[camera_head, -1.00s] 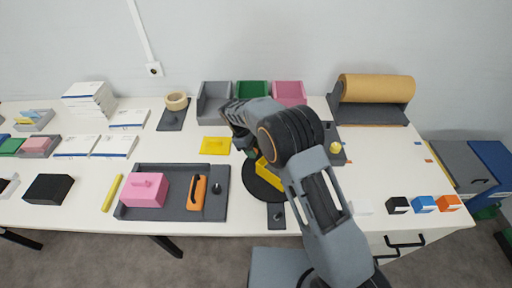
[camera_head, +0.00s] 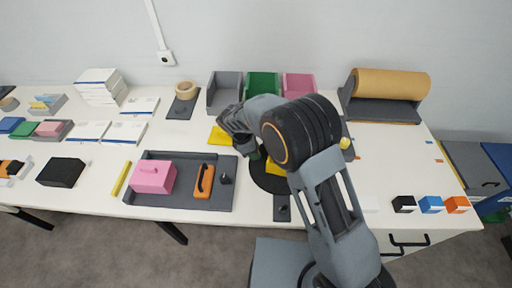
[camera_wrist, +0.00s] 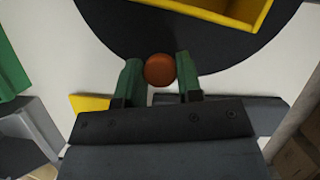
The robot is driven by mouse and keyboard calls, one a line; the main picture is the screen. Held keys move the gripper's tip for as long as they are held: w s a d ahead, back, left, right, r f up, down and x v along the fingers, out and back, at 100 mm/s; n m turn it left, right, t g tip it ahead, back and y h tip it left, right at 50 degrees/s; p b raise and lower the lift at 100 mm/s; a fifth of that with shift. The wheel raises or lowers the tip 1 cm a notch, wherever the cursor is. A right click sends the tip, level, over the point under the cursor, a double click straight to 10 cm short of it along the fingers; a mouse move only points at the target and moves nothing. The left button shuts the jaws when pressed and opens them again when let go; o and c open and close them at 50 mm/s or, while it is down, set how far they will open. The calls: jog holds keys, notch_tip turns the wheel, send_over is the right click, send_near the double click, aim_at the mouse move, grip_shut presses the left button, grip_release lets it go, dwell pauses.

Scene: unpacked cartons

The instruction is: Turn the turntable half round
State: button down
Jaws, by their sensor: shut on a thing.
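The turntable is a dark round disc (camera_head: 268,183) on the white table, partly hidden behind my arm in the head view. In the wrist view its dark surface (camera_wrist: 120,22) fills the top, with a yellow open box (camera_wrist: 240,14) on it. The box also shows in part in the head view (camera_head: 273,168). A round orange-brown knob (camera_wrist: 159,69) stands at the disc's rim. My gripper (camera_wrist: 160,82) has its two green fingers on either side of the knob and is shut on it. In the head view my gripper (camera_head: 254,153) is at the disc's far left edge, largely covered.
A grey tray (camera_head: 180,201) with a pink block and an orange handled piece lies left of the turntable. A small dark plate (camera_head: 282,210) sits in front of it. Grey, green and pink bins (camera_head: 262,87) stand behind. A yellow plate (camera_head: 220,136) lies back left.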

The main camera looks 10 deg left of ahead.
jog(key=shift+s+n+t, duration=0.5)
jog(key=shift+s+n, duration=0.6)
jog(key=shift+n, duration=0.1)
jog(key=c, duration=0.8)
grip_release()
jog(key=shift+s, duration=0.1)
jog(key=v, duration=1.4)
jog(key=shift+d, duration=0.1)
